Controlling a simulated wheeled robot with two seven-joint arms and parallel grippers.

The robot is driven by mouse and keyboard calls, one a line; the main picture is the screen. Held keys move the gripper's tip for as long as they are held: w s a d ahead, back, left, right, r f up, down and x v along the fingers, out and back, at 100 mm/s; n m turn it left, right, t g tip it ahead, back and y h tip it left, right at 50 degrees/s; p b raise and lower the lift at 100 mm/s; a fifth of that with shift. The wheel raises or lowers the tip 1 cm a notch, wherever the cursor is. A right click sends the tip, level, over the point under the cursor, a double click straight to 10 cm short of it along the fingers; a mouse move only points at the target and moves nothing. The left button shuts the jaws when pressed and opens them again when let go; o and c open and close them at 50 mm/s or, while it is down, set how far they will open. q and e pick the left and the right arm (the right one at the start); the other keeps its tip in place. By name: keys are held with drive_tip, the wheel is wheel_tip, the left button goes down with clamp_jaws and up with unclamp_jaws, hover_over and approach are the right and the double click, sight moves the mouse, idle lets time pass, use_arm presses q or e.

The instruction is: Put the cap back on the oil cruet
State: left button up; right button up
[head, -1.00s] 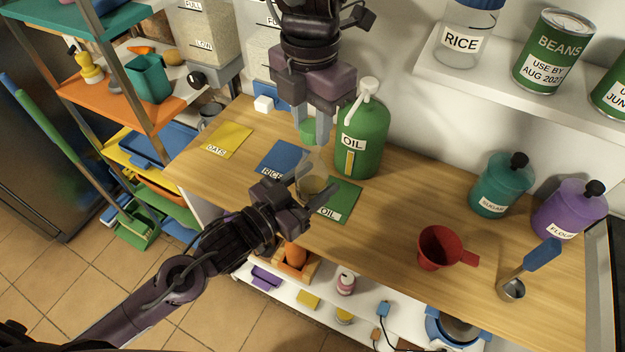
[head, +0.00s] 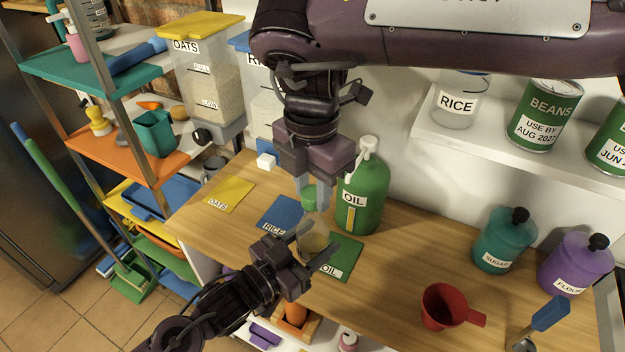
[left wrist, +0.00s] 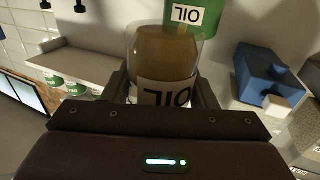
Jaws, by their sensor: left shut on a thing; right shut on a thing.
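The oil cruet (head: 313,243) is a clear vessel with amber oil in it. My left gripper (head: 312,247) is shut around it near the front of the counter. In the left wrist view the cruet (left wrist: 160,58) fills the space between the fingers, its OIL label upside down in the picture. The green cap (head: 309,198) is between the fingers of my right gripper (head: 315,196), which is shut on it. The cap is above the cruet in the head view, with a gap between them. The cruet's mouth is hard to make out.
A green OIL jug (head: 365,192) stands just right of my right gripper. Yellow OATS (head: 231,194), blue RICE (head: 283,213) and green OIL (head: 345,257) mats lie on the counter. A red funnel-like cup (head: 447,306) stands to the right, with clear counter between.

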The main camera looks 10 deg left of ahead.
drive_tip(key=shift+f, duration=0.25)
drive_tip(key=shift+f, duration=0.5)
idle(0.4)
drive_tip(key=m, duration=1.2)
drive_tip(key=shift+m, duration=0.4)
drive_tip(key=m, duration=0.6)
drive_tip(key=shift+m, duration=0.3)
drive_tip(key=m, duration=0.4)
drive_tip(key=shift+w+f, duration=0.1)
drive_tip(key=m, duration=0.3)
drive_tip(key=shift+m, duration=0.3)
